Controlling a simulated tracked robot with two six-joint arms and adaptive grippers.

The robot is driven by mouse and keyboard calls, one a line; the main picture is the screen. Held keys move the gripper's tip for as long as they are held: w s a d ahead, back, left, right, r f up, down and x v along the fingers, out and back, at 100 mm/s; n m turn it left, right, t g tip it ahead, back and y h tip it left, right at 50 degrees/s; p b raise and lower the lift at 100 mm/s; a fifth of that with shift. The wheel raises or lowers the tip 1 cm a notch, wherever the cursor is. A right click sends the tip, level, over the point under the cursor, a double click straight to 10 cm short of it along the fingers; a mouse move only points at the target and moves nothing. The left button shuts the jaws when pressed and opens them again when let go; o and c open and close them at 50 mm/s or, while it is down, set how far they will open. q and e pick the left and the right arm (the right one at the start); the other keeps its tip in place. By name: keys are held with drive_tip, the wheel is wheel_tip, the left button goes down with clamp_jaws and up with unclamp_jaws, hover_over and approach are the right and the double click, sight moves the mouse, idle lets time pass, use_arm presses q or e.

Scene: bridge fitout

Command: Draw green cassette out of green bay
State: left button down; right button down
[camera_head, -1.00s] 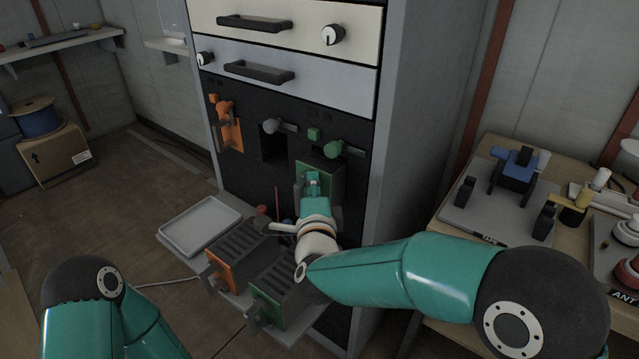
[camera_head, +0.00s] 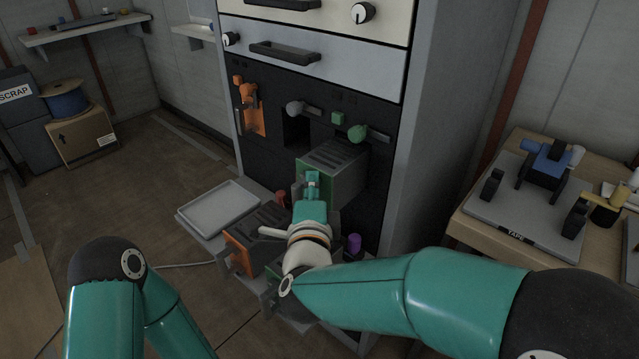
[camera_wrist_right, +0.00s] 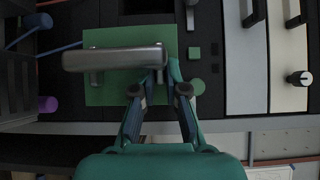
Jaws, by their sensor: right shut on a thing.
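The green cassette (camera_head: 340,165) has a green front and a dark slotted top. It juts well out of the green bay (camera_head: 367,158) in the black rack panel, its rear end still at the opening. My right gripper (camera_head: 312,180) is shut on the metal bar handle on its front. The wrist view shows the green front plate (camera_wrist_right: 110,98) and the handle (camera_wrist_right: 115,59), with the right fingers (camera_wrist_right: 162,72) at one end of it. A green-knobbed lever (camera_head: 357,133) is above the bay, turned sideways. My left arm shows low at left; its gripper is out of view.
Below, a shelf holds a grey tray (camera_head: 218,207), an orange-fronted cassette (camera_head: 240,254) and another cassette partly hidden by my right arm. A purple knob (camera_head: 354,243) is beside my arm. An empty bay (camera_head: 296,132) is left of the green one. A workbench (camera_head: 478,217) stands right.

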sight(292, 189)
drive_tip(key=shift+s+a+r+b, duration=0.1)
drive_tip(key=shift+s+a+b, duration=0.25)
drive_tip(key=shift+s+a, duration=0.65)
drive_tip(key=shift+s+a+r+b, duration=0.1)
drive_tip(key=shift+s+a+b, duration=0.2)
drive_tip(key=shift+s+a, duration=0.7)
drive_tip(key=shift+s+d, duration=0.25)
drive_tip(key=shift+d, duration=0.1)
drive_tip(key=shift+s+f, duration=0.1)
